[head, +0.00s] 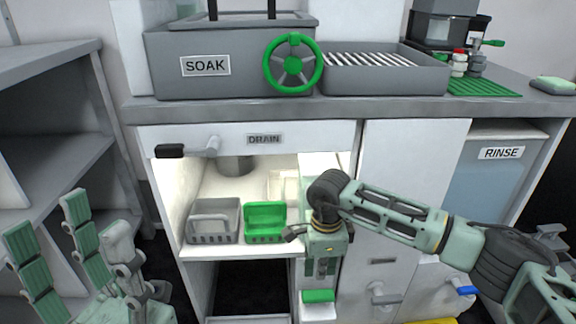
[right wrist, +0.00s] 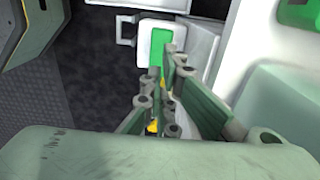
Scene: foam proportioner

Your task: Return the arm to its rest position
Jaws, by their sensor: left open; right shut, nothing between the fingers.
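My right arm reaches in from the right in the head view, in front of the open cabinet under the counter. Its right gripper (head: 322,268) points down beside the cabinet's lower shelf. In the right wrist view its fingers (right wrist: 170,98) are close together, with nothing seen held between them. My left gripper (head: 90,240) is at the lower left of the head view, its green-padded fingers raised and spread apart, empty.
A white object with a green face (head: 318,312) is just below the right gripper; it also shows in the right wrist view (right wrist: 160,48). Grey (head: 213,238) and green (head: 265,238) baskets stand on the cabinet shelf. A drain lever (head: 190,149), green wheel (head: 293,62) and blue-tipped handle (head: 457,287) project nearby.

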